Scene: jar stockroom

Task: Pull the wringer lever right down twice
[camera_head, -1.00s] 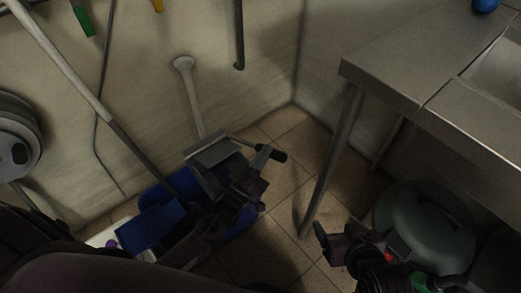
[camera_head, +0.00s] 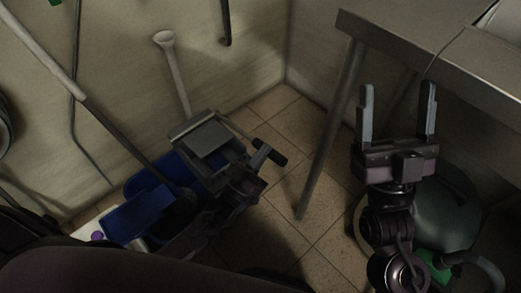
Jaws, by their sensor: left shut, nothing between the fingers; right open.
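A blue mop bucket (camera_head: 137,213) stands on the floor at lower left. The grey wringer (camera_head: 207,138) sits on its far side. The wringer lever is a thin rod running down to the right to a black grip (camera_head: 271,152). My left gripper (camera_head: 259,159) is shut and empty, close beside the grip. I cannot tell whether it touches the grip. My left arm hides part of the bucket. My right gripper (camera_head: 397,108) is open and empty, fingers pointing up, in front of the metal table and well right of the lever.
A long-handled mop (camera_head: 105,120) leans into the bucket. A pale pole with a flared top (camera_head: 172,70) stands against the wall. A metal table (camera_head: 440,50) with a leg is at right. A green-grey rounded container (camera_head: 455,215) sits under it. Tiled floor between is clear.

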